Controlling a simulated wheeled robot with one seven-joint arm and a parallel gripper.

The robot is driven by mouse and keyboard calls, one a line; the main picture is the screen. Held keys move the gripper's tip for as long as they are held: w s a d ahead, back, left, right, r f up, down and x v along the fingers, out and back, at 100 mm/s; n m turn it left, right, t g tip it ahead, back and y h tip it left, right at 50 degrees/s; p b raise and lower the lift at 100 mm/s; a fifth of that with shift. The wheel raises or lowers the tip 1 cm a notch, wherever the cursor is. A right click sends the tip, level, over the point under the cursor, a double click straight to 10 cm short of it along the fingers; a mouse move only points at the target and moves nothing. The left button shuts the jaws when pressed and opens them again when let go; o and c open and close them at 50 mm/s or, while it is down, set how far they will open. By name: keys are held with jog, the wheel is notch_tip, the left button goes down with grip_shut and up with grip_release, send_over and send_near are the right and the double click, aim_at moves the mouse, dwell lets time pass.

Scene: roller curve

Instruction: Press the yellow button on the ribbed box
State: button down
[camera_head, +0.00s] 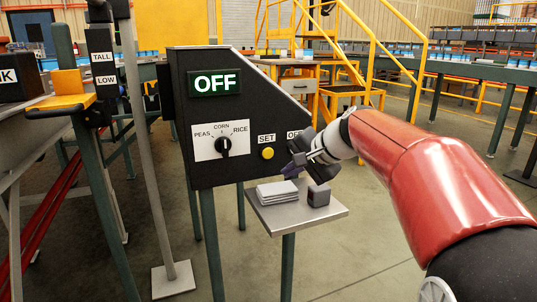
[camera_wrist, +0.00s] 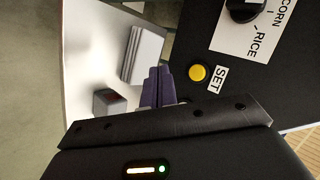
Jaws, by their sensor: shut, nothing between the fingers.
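A round yellow button (camera_head: 267,153) sits on the front of a dark control box (camera_head: 180,110), under a SET label. It also shows in the wrist view (camera_wrist: 198,73), just right of my fingertips. I see no clear ribs on this box. My gripper (camera_head: 290,168) is shut and empty, to the right of the button and slightly below it in the head view. In the wrist view its purple-grey fingers (camera_wrist: 158,72) lie together. They look apart from the button; their depth to the panel is hard to tell. My gripper partly hides a second label starting "OF" and the panel below it.
The box has a green OFF display (camera_head: 214,83) and a PEAS/CORN/RICE knob (camera_head: 223,146). A small shelf (camera_head: 322,218) below holds a pale stack (camera_head: 278,193) and a small dark cube (camera_head: 318,195). A grey post (camera_head: 150,150) stands left.

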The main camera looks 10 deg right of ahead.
jog(key=p, duration=0.3)
send_near(267, 159)
jog(key=a+f, duration=0.1)
jog(key=f, duration=0.1)
jog(key=a+f, duration=0.1)
jog(key=shift+w+a+f, duration=0.1)
jog(key=shift+w+f, duration=0.15)
jog(key=shift+f, duration=0.15)
jog(key=shift+w+a+f+p, duration=0.1)
jog(key=shift+w+p, duration=0.15)
jog(key=shift+w, duration=0.15)
jog(key=shift+w+a+f+p, duration=0.15)
jog(key=shift+w+p, duration=0.1)
jog(key=shift+w, duration=0.15)
jog(key=shift+r, duration=0.1)
dwell(0.6)
jog(key=shift+w+a, duration=0.1)
jog(key=shift+w, duration=0.3)
jog(key=shift+w+a+p, duration=0.1)
jog(key=shift+w+p, duration=0.3)
jog(key=shift+p, duration=0.15)
dwell(0.5)
jog(key=shift+s, duration=0.15)
jog(key=shift+s+d+b, duration=0.2)
jog(key=shift+s+b, duration=0.4)
jog(key=shift+s, duration=0.1)
